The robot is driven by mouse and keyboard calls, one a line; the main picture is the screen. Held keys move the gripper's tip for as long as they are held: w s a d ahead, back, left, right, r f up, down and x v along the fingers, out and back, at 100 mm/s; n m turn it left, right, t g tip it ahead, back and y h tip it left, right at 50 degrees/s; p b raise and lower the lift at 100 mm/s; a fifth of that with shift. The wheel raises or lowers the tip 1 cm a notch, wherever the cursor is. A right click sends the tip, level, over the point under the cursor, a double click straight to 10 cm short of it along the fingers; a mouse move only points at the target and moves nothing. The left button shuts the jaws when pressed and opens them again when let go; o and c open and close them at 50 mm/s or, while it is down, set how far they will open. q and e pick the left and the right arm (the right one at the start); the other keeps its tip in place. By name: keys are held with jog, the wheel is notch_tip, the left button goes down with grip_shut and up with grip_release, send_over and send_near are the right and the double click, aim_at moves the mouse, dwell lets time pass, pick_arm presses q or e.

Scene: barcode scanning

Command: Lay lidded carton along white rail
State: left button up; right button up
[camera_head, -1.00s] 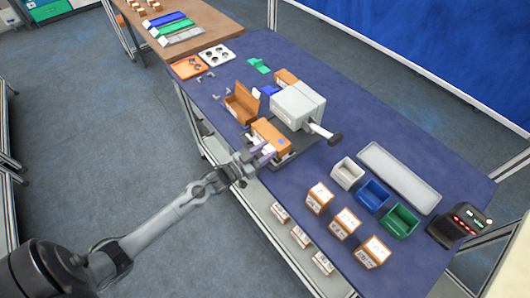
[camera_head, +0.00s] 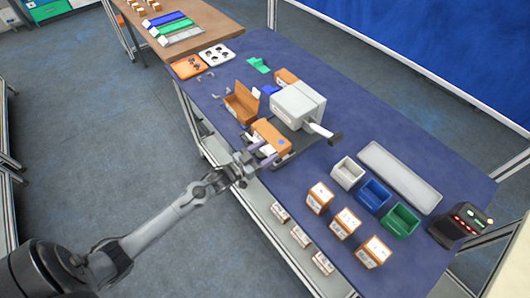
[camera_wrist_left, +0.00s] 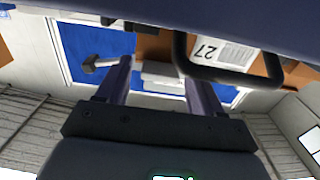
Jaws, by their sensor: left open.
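An orange carton (camera_head: 270,134) with a closed top and a small blue mark lies on a dark base at the table's near edge. A white piece (camera_head: 265,150) shows at its near side; I cannot tell whether this is the white rail. A second orange carton (camera_head: 241,106) stands farther back with its flap raised. My left gripper (camera_head: 268,154) is open at the near side of the closed carton. In the left wrist view, a white block (camera_wrist_left: 163,74) shows between the spread fingers (camera_wrist_left: 160,82), with an orange surface and a label reading 27 behind. My right gripper is out of view.
A grey-white machine (camera_head: 298,104) with a dark-ended handle stands just behind the closed carton. White, blue and green bins (camera_head: 373,195), a long grey tray (camera_head: 400,178) and several small cartons (camera_head: 345,222) occupy the right. A scanner-like device (camera_head: 461,226) stands at the far right.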

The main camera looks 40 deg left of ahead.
pick_arm(q)
jog(key=p+v, duration=0.1)
jog(key=v, duration=0.8)
jog(key=s+d+f+n+g+y, duration=0.1)
jog(key=s+d+f+g+y, duration=0.2)
jog(key=s+d+g, duration=0.3)
jog(key=shift+s+d+g, duration=0.15)
jog(key=shift+d+g, duration=0.15)
jog(key=shift+d, duration=0.8)
jog(key=shift+o, duration=0.5)
jog(key=s+d+r+g, duration=0.1)
jog(key=s+d+g, duration=0.2)
jog(key=s, duration=0.3)
jog(key=s+d+r+g, duration=0.1)
jog(key=s+d+g, duration=0.2)
jog(key=s, duration=0.3)
jog(key=shift+r+g+y, duration=0.25)
jog(key=shift+g+y, duration=0.05)
jog(key=shift+g, duration=0.2)
jog(key=shift+s+d+r+m, duration=0.15)
jog(key=shift+s+d+m, duration=0.15)
jog(key=shift+s, duration=0.25)
